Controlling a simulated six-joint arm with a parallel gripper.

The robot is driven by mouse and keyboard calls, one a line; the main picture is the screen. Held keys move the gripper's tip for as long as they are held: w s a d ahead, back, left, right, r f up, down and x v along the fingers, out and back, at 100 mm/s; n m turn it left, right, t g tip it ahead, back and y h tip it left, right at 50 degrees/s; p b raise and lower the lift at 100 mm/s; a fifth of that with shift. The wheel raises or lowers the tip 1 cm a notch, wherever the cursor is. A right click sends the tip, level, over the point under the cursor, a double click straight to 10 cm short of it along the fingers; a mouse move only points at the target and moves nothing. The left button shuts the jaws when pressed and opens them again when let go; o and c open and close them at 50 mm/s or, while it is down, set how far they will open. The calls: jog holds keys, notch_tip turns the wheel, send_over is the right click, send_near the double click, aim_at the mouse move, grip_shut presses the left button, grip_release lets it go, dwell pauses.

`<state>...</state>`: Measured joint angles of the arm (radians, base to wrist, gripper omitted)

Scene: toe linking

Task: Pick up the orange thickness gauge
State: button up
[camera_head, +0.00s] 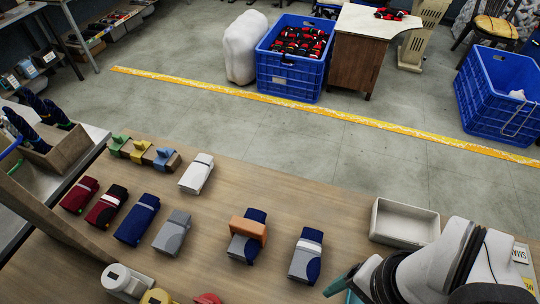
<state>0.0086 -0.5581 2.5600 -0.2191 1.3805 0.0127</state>
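The orange thickness gauge (249,227) is a small orange block lying across a folded blue and grey bundle (244,248) on the wooden table (205,280). My gripper (342,284) is at the lower right edge of the view, to the right of and nearer than the gauge, and apart from it. Only a dark green tip shows beside my white arm. The rest is cut off or hidden, so I cannot tell whether its fingers are open.
Several folded bundles lie in a row, with a blue and grey one (306,257) between gauge and gripper. A white tray (404,222) stands at right. Green, yellow and blue pieces sit on a wooden holder (172,163) at the back left. Blue crates (290,78) stand on the floor.

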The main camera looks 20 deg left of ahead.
jog(key=m+h, duration=0.2)
jog(key=m, duration=1)
send_over(245, 224)
notch_tip(245, 224, down, 16)
grip_shut()
